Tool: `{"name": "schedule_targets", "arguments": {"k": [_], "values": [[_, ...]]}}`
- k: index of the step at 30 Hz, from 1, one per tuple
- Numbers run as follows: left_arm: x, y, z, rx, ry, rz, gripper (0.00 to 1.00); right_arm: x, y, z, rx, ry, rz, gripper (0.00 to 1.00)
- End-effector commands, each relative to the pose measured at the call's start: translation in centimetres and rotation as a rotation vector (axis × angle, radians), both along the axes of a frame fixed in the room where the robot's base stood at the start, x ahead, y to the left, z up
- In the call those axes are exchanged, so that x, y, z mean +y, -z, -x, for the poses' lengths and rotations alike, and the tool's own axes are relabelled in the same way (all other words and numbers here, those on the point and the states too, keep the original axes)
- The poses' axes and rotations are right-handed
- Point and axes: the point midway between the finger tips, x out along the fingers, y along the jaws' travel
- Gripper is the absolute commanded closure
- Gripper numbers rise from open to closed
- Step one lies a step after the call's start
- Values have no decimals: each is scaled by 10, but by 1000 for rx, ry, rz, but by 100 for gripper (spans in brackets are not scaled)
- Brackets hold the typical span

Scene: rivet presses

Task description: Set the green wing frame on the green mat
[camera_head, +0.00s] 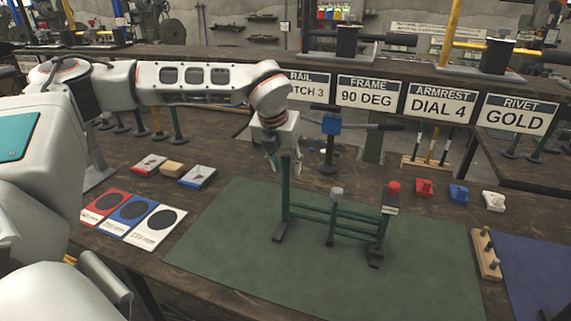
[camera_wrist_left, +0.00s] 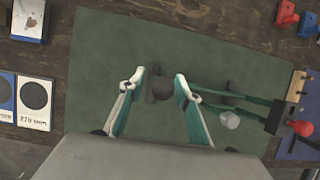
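The green wing frame (camera_head: 333,212) stands upright on the green mat (camera_head: 230,240), its dark feet resting on it. It has a tall left post, a short middle post with a grey knob and a right post with a red knob. In the left wrist view the frame's rails (camera_wrist_left: 240,95) run to the right. My left gripper (camera_head: 275,160) is at the top of the tall left post. In the left wrist view its fingertips (camera_wrist_left: 160,78) are apart, with the dark round post top between them and small gaps beside it. My right gripper is not in view.
Red, blue and white cards (camera_head: 128,214) lie left of the mat. A blue-headed stand (camera_head: 330,140) is behind it. Red, blue and white small parts (camera_head: 458,193) sit at the back right. A wooden peg block (camera_head: 485,253) and a blue mat (camera_head: 535,270) are at right.

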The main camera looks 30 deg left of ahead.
Motion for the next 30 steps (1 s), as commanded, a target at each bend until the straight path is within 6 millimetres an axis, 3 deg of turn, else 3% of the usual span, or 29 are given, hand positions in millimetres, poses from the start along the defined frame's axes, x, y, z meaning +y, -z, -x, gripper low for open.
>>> {"name": "schedule_targets", "arguments": {"k": [7,21,30], "values": [[-1,-12,2,-2,-1,1,67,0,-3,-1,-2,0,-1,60],[-7,-94,36,-3,0,0,67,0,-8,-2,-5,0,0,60],[-9,-114,45,0,0,0,67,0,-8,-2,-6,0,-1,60]]}}
